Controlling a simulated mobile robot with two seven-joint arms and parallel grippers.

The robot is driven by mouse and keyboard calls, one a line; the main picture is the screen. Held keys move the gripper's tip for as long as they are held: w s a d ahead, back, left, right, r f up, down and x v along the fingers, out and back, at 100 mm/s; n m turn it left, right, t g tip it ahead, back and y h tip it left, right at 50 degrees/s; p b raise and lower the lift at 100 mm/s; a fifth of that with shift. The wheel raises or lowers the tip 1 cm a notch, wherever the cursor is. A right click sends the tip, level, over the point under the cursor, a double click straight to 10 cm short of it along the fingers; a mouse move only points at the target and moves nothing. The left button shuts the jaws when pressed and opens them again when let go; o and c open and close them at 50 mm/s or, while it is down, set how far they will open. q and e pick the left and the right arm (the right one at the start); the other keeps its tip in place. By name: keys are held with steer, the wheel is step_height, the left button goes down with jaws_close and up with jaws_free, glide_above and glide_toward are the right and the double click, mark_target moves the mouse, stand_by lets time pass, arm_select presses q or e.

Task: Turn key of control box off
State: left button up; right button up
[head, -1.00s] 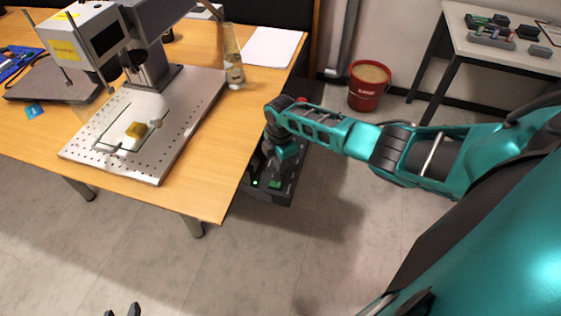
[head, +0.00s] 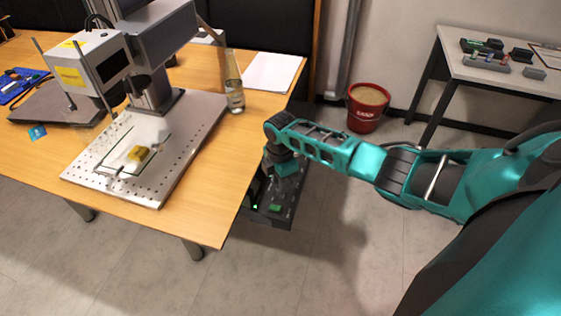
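The control box (head: 283,214) is a dark box beside the right edge of the wooden table, below the tabletop. A small green light and a green part show on its top face. My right arm reaches in from the right, and my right gripper (head: 264,184) points down over the box, close to the table edge. The arm and its wrist hide much of the box, and I cannot see the key. The gripper's fingers are too dark and small to tell whether they are open or touching anything. My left gripper is out of view.
The wooden table (head: 217,190) carries the laser marker (head: 150,60), its perforated plate with a yellow piece, a glass bottle (head: 234,85) and white paper (head: 270,72). A red bucket (head: 366,112) stands behind my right arm. The floor in front is clear.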

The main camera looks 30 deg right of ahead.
step_height(320, 180, up, 10)
stand_by(0.4)
stand_by(0.3)
steer(key=s+a+f+m+t+y, duration=0.3)
steer(key=s+a+f+m+t, duration=0.25)
steer(key=s+a+f, duration=0.4)
steer(key=s+a+r+m+t, duration=0.1)
steer(key=s+m+t, duration=0.1)
steer(key=s+m, duration=0.2)
steer(key=s+a+r+m+t+h, duration=0.1)
steer(key=s+m+t, duration=0.2)
steer(key=s+m, duration=0.1)
steer(key=shift+s+a+r+m, duration=0.2)
steer(key=shift+a+r+m, duration=0.15)
steer(key=shift+m, duration=0.2)
steer(key=shift+o, duration=0.3)
steer(key=shift+t, duration=0.25)
